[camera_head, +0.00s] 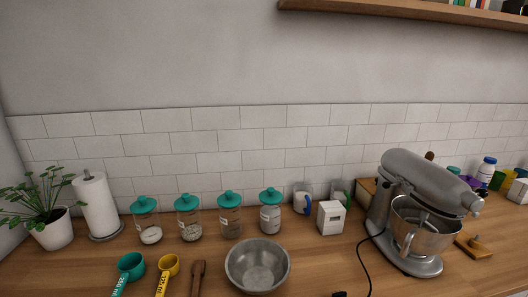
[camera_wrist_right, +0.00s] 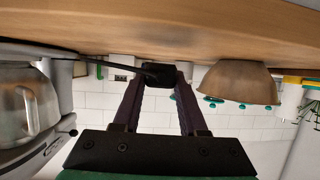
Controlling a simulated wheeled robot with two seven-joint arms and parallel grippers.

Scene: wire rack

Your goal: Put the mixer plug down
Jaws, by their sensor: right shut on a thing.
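The mixer plug (camera_wrist_right: 158,75) is a small black block. In the right wrist view, which is upside down, it sits between the fingertips of my right gripper (camera_wrist_right: 160,78), which is shut on it. Its black cord (camera_wrist_right: 110,64) runs left toward the grey stand mixer (camera_wrist_right: 25,105). In the head view the mixer (camera_head: 420,185) stands at the right of the counter and the cord (camera_head: 366,265) drops to the bottom edge. A dark bit there looks like the plug (camera_head: 339,294). My right gripper is hardly visible there. My left gripper is in neither view.
A metal bowl (camera_head: 258,268) is on the wooden counter (camera_head: 315,250), left of the cord. A white box (camera_head: 331,217) stands behind, beside several teal-lidded jars (camera_head: 230,215). Measuring scoops (camera_head: 131,267) and a wooden spoon lie front left. Bare counter lies between bowl and cord.

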